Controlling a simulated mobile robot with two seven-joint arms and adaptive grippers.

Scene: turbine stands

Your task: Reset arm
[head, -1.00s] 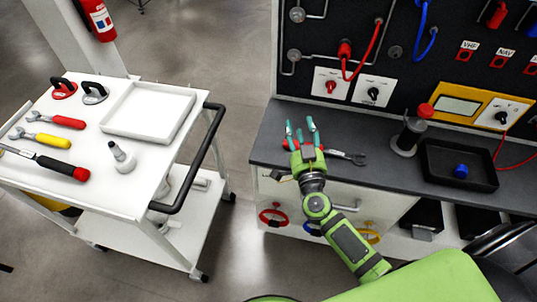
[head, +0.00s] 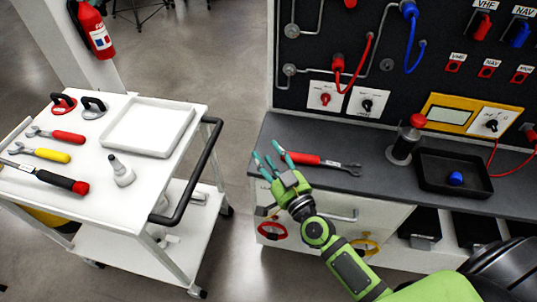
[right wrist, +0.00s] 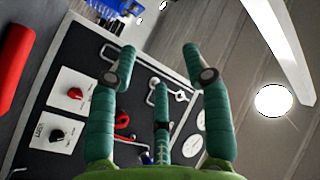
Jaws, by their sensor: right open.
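My right gripper (head: 268,160) is open and empty, at the left end of the dark workbench top (head: 385,150). Its teal fingers are spread and also show in the right wrist view (right wrist: 160,85), with nothing between them. A wrench with a red handle (head: 308,160) lies on the bench just right of the fingers, apart from them. A red handle (right wrist: 15,55) shows at the left edge of the right wrist view. My left gripper is not in view.
A white cart (head: 95,215) with a black handle (head: 188,190) stands left, across a floor gap. It carries a white tray (head: 150,126) and several tools. On the bench are a black tray (head: 440,186) and a red-topped item (head: 408,138). A panel (head: 385,50) with cables stands behind.

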